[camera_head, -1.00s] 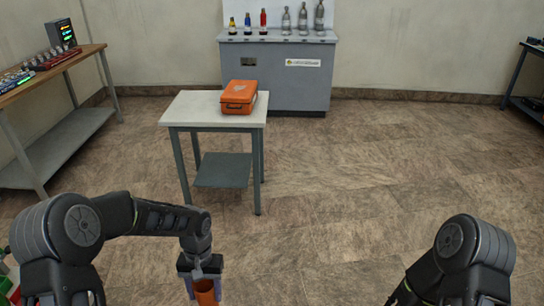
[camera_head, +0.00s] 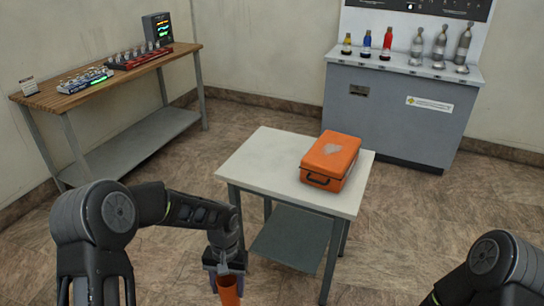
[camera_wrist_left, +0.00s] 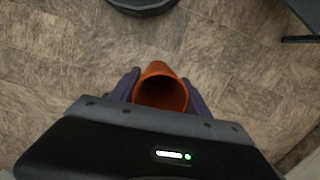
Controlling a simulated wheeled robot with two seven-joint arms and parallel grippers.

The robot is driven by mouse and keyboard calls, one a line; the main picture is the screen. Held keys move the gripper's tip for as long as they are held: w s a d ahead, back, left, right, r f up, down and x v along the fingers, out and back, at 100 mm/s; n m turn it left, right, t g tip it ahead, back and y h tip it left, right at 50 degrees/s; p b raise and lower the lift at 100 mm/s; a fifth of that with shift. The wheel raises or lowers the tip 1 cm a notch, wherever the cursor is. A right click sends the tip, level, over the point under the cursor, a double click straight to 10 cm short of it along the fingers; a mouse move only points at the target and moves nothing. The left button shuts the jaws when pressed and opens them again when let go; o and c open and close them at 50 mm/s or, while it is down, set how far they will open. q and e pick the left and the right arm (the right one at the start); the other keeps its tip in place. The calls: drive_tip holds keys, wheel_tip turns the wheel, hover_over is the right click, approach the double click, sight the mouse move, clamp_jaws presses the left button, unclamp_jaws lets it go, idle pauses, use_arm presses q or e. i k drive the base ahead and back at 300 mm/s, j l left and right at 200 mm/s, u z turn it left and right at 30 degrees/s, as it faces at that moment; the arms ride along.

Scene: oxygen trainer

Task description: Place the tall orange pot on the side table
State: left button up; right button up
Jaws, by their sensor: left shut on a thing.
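The tall orange pot (camera_head: 229,289) is held in my left gripper (camera_head: 225,272), low in the head view and in front of the side table. In the left wrist view the pot (camera_wrist_left: 161,90) shows its open round mouth, with the two fingers of the gripper (camera_wrist_left: 161,98) closed on either side of it. The pot hangs over the floor, apart from the table. The side table (camera_head: 255,160) has a pale top and a lower grey shelf. My right gripper is out of view; only part of my right arm shows at the lower right.
An orange case (camera_head: 331,160) lies on the right part of the side table; the left part is bare. A wooden workbench (camera_head: 60,98) with devices stands at the left. A grey cabinet (camera_head: 385,115) with several bottles stands behind.

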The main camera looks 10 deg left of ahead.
sight(284, 154)
drive_tip(key=i+j+u, duration=0.25)
drive_tip(key=u, duration=0.2)
drive_tip(key=i+j+u, duration=0.15)
drive_tip(key=i+u, duration=0.6)
drive_tip(key=u, duration=0.2)
drive_tip(key=i+u, duration=0.45)
drive_tip(key=i+l+u, duration=0.2)
drive_tip(key=u, duration=0.3)
drive_tip(key=i+u, duration=0.35)
drive_tip(key=i, duration=0.15)
drive_tip(key=i+u, duration=0.35)
drive_tip(key=i, duration=0.15)
drive_tip(key=z, duration=5.55)
